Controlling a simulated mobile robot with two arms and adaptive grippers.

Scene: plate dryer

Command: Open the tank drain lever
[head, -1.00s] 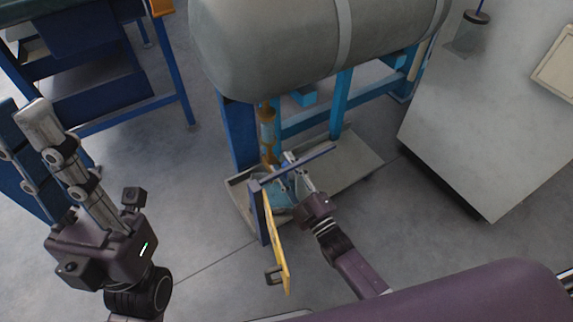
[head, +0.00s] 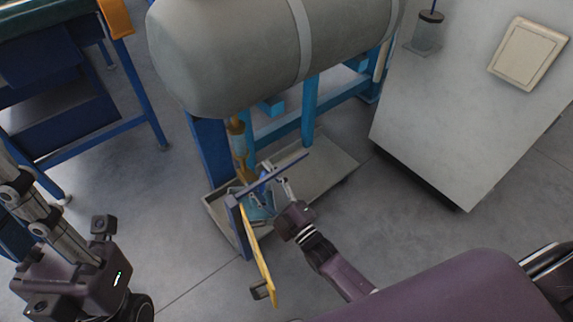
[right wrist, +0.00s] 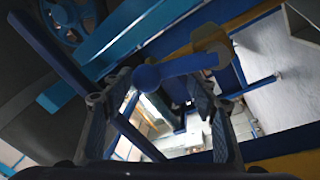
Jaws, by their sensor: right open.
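The tank drain lever (right wrist: 178,70) is a blue bar with a rounded end, attached to a brass valve (right wrist: 205,40) in the right wrist view. In the head view the brass drain pipe (head: 237,137) hangs below the grey tank (head: 235,60); the lever is hard to make out there. My right gripper (head: 268,189) is low under the tank beside the pipe. In the right wrist view its fingers (right wrist: 157,110) are spread apart, with the lever crossing between and beyond their tips, not clamped.
A blue frame (head: 210,150) carries the tank, with a shallow tray (head: 325,175) on the floor below. A blue bar (head: 285,170) and a yellow bar (head: 258,255) stand close to my right gripper. A grey cabinet (head: 450,120) stands at right; a blue bench (head: 70,125) stands at left.

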